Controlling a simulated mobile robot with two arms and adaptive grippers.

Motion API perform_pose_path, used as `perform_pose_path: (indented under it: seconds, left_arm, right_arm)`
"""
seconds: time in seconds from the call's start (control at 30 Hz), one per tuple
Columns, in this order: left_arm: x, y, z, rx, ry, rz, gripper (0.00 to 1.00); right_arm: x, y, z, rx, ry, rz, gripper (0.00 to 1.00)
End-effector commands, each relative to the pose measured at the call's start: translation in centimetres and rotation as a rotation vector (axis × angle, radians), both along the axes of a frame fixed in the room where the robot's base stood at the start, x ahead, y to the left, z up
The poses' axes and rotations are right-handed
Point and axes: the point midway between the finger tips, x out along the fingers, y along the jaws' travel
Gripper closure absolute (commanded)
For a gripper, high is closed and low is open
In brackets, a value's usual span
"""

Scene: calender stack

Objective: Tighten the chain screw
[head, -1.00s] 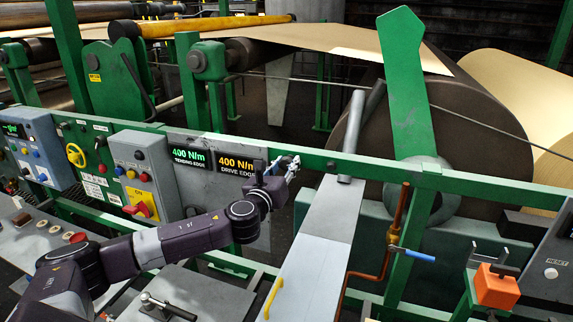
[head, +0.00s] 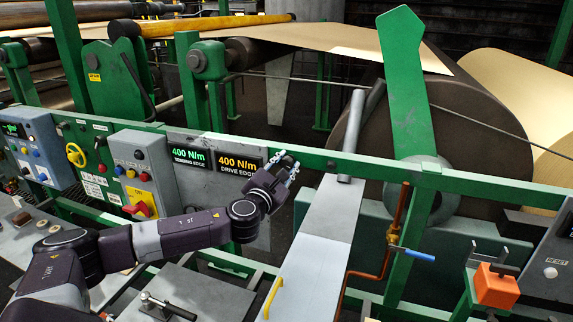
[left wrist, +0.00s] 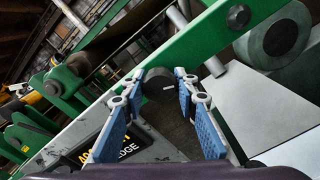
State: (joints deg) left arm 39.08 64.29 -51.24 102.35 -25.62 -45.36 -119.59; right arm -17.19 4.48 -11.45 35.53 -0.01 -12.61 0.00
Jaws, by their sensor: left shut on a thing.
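My left gripper (head: 288,168) is at the green rail, just right of the drive-edge display. In the left wrist view, the blue-padded fingers of the left gripper (left wrist: 160,88) stand on both sides of a dark round piece (left wrist: 161,88) with a small white mark. The gripper is shut on this piece. It may be the chain screw, but I cannot tell for sure. The gripper hides it in the head view. The tending-edge display (head: 189,157) and the drive-edge display (head: 238,163) both read 400 N/m. My right gripper is not in view.
The green rail (head: 330,160) runs across behind the gripper. A grey sloping beam (head: 325,225) with a yellow handle (head: 272,298) stands to its right. A copper pipe with a blue lever (head: 418,255) is farther right. A large dark roll (head: 465,110) lies behind the rail.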

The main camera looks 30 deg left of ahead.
Motion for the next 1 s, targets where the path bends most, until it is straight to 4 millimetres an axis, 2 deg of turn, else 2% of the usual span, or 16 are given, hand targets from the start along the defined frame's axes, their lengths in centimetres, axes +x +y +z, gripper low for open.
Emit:
perform_pose_path:
  seconds: [0.03, 0.7, 0.73, 0.87, 1.0]
  left_arm:
    - [-0.09, -0.14, -0.66, 0.014, 0.015, -0.003, 0.96]
    - [-0.09, -0.16, -0.7, 0.068, 0.029, -0.003, 0.96]
    - [-0.09, -0.16, -0.7, 0.068, 0.029, -0.003, 0.69]
    - [-0.07, -0.13, -0.56, 0.069, 0.026, -0.003, 0.55]
    - [-0.04, -0.08, -0.35, 0.069, 0.023, -0.002, 0.54]
  right_arm:
    - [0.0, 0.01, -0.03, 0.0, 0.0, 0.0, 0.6]
    - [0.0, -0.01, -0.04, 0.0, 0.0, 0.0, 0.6]
    - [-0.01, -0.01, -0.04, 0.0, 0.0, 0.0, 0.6]
    - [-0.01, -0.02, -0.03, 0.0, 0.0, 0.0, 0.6]
    - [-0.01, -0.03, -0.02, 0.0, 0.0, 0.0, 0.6]
